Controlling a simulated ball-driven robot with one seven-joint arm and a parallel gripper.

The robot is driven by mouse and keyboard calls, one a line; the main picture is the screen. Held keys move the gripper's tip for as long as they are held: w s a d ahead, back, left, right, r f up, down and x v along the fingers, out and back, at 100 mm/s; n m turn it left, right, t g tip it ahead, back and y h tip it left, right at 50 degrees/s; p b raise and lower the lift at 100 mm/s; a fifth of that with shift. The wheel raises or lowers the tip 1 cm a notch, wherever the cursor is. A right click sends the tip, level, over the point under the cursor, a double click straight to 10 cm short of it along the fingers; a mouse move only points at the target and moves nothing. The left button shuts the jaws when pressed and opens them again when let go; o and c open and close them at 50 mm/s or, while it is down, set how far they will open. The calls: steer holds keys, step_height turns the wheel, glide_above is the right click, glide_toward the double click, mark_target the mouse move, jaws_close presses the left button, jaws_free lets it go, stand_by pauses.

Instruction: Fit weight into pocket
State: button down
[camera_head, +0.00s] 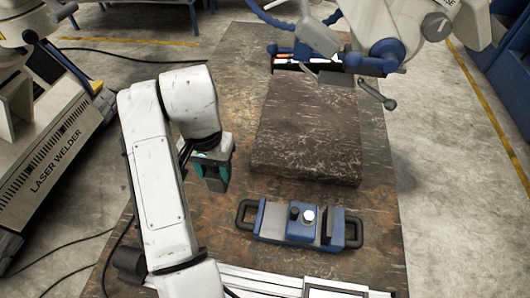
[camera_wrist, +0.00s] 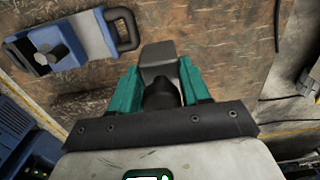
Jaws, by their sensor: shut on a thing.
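My gripper (camera_head: 211,160) is to the left of the blue tray-like holder (camera_head: 272,221) and appears above the worn tabletop. In the wrist view its green fingers (camera_wrist: 158,88) are shut on a grey block-like weight (camera_wrist: 158,52) with a dark rounded part between the fingers. The blue holder has black handles at both ends and also shows at upper left in the wrist view (camera_wrist: 42,38). In the head view a silver knob (camera_head: 308,215) and a dark knob (camera_head: 294,213) stand on it. I cannot make out an empty pocket in either view.
A laser welder (camera_head: 50,165) stands at left, off the table. Bare tabletop (camera_head: 225,225) lies between my gripper and the holder.

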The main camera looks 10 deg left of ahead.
steer(key=w+d+f, duration=0.2)
steer(key=d+f, duration=0.1)
steer(key=w+d+f, duration=0.2)
steer(key=d+f, duration=0.1)
steer(key=f, duration=0.1)
steer(key=w+d+f+p, duration=0.1)
steer(key=w+d+f, duration=0.2)
steer(key=d+f, duration=0.1)
steer(key=shift+f, duration=0.55)
steer(key=shift+f, duration=0.1)
steer(key=c, duration=0.9)
jaws_free()
steer(key=shift+f, duration=0.1)
steer(key=shift+c, duration=0.2)
steer(key=o, duration=0.4)
